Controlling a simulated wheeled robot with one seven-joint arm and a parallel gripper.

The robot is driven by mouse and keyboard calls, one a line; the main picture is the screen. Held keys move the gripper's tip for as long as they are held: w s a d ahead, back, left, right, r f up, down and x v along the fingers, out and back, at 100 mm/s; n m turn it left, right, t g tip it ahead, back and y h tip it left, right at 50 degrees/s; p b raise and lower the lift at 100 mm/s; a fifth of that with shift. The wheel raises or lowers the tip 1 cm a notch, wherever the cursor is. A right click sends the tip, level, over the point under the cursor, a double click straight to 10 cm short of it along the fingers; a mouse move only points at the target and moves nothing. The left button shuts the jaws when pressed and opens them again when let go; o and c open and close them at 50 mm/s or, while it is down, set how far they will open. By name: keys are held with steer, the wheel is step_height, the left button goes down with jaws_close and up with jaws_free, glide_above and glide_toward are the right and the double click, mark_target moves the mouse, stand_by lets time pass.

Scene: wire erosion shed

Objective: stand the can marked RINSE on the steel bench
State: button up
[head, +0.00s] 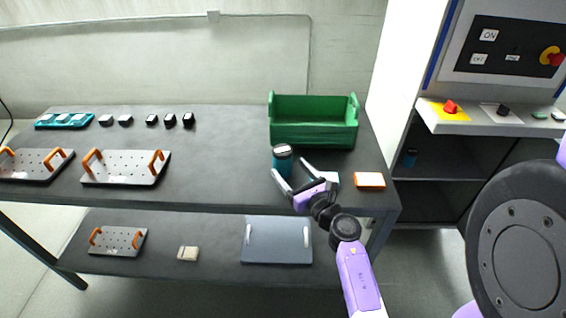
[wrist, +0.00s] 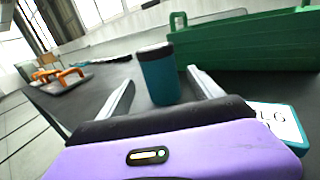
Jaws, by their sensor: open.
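A teal can with a dark lid (head: 282,163) stands upright on the dark-topped bench (head: 220,180), in front of the green crate. It also shows in the wrist view (wrist: 160,80); I can read no marking on its side. My gripper (head: 291,170) is open at the bench top, with its fingers pointing towards the can. In the wrist view my gripper (wrist: 162,80) has one finger to each side of the can, which appears between or just beyond the tips.
The green crate (head: 313,133) stands close behind the can. Plates with orange handles (head: 125,168) and small dark blocks (head: 170,120) occupy the left. The bench between is clear. A lower shelf holds a grey board (head: 277,240).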

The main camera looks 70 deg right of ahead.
steer(key=shift+v, duration=1.9)
steer(key=s+a+r+m+t+y, duration=0.1)
steer(key=a+m+y, duration=0.1)
steer(key=a+m, duration=0.65)
steer(key=s+a+r+m+t+y, duration=0.1)
steer(key=a+m+t+y, duration=0.15)
steer(key=a, duration=1.15)
steer(key=s+a+r+m+g+y, duration=0.3)
steer(key=s+a+m+y, duration=0.3)
steer(key=s+a+m, duration=0.7)
steer(key=s+r+m, duration=0.1)
steer(key=m, duration=0.3)
steer(key=shift+r+m, duration=0.2)
steer(key=shift+m, duration=0.2)
steer(key=shift+s, duration=0.1)
steer(key=shift+c, duration=0.2)
